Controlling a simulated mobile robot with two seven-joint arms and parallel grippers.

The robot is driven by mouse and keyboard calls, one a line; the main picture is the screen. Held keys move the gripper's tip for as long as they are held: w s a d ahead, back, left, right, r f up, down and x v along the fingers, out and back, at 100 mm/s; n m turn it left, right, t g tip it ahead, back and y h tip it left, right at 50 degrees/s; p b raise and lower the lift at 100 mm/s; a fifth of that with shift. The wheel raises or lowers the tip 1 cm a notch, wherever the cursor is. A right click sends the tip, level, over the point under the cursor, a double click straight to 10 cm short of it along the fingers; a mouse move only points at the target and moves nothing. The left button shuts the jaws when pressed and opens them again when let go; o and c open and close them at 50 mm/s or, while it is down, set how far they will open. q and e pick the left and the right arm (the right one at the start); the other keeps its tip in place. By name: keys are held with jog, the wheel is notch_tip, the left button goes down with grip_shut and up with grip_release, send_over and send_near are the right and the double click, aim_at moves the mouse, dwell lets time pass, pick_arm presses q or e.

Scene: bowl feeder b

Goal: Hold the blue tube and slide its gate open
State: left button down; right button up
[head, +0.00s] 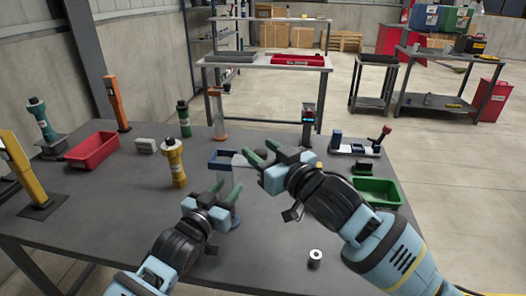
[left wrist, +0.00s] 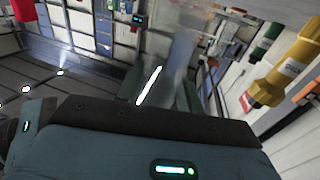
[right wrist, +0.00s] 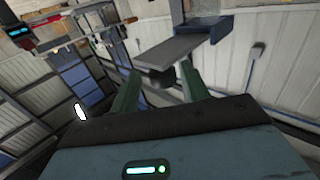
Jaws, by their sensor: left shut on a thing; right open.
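The blue tube stands on the table with a blue collar (head: 220,159) at its top and a blue foot (head: 235,222) below. Its clear body (left wrist: 172,78) shows faintly between my left fingers. My left gripper (head: 227,189) is shut on the tube below the collar. The gate, a flat grey plate (head: 241,160), sticks out to the right of the collar. In the right wrist view the plate (right wrist: 170,50) runs from the blue collar (right wrist: 214,28) and ends in a dark tab (right wrist: 155,76). My right gripper (head: 261,152) is open, its fingers on either side of the tab.
A yellow bottle (head: 174,163) stands left of the tube, with a red bin (head: 91,152) farther left. A green bin (head: 378,192) lies right of my right arm. A small white roller (head: 315,258) is near the front. An orange-footed tube (head: 219,135) stands behind.

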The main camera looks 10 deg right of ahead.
jog(key=v, duration=1.2)
pick_arm(q)
jog(key=c, duration=0.8)
grip_release()
jog(key=shift+c, duration=0.2)
jog(key=v, duration=1.2)
jog(key=shift+s+f, duration=0.1)
jog(key=shift+s, duration=0.05)
pick_arm(e)
jog(key=shift+r, duration=0.1)
